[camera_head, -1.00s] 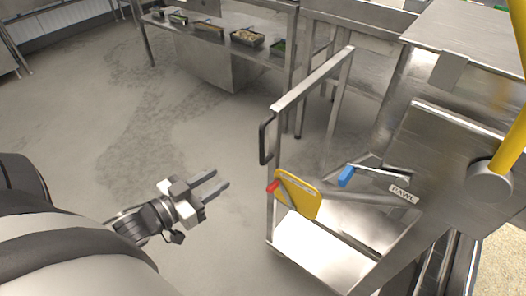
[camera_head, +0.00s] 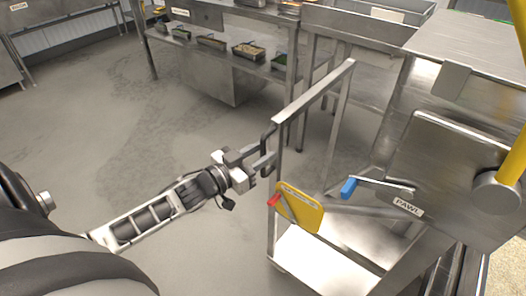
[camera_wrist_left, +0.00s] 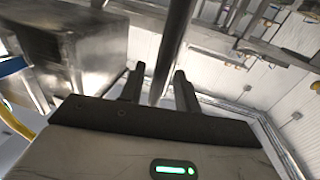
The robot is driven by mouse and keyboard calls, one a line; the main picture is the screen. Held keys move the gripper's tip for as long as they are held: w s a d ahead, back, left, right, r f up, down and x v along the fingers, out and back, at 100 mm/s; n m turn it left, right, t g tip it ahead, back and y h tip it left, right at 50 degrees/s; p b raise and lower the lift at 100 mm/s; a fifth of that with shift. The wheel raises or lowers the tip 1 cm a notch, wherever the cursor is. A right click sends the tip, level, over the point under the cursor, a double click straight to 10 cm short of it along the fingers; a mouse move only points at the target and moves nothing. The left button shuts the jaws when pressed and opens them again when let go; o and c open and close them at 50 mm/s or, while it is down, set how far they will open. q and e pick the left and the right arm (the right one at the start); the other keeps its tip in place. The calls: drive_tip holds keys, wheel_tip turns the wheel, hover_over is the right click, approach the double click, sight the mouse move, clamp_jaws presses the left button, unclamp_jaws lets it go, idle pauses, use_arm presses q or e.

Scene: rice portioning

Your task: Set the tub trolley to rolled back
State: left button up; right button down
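The tub trolley (camera_head: 292,107) is a steel frame with a low deck, right of centre in the head view. A dark upright handle (camera_head: 266,133) sits on its near left post. A yellow plate with a red tip (camera_head: 300,208) is mounted low on the frame. My left gripper (camera_head: 265,156) is at the handle. In the left wrist view, a dark bar (camera_wrist_left: 175,40) passes between the two fingers (camera_wrist_left: 160,90), with small gaps visible on both sides. The fingers look open around it, not closed on it. My right gripper is out of view.
A blue-ended lever (camera_head: 348,187) beside a PAWL label (camera_head: 408,207) and a steel housing (camera_head: 450,165) stand right of the trolley. A steel counter (camera_head: 215,75) with several food trays is behind. The floor (camera_head: 90,130) to the left is clear.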

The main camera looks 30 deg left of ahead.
use_arm(q)
drive_tip(key=shift+w+d, duration=0.2)
drive_tip(key=shift+w, duration=0.3)
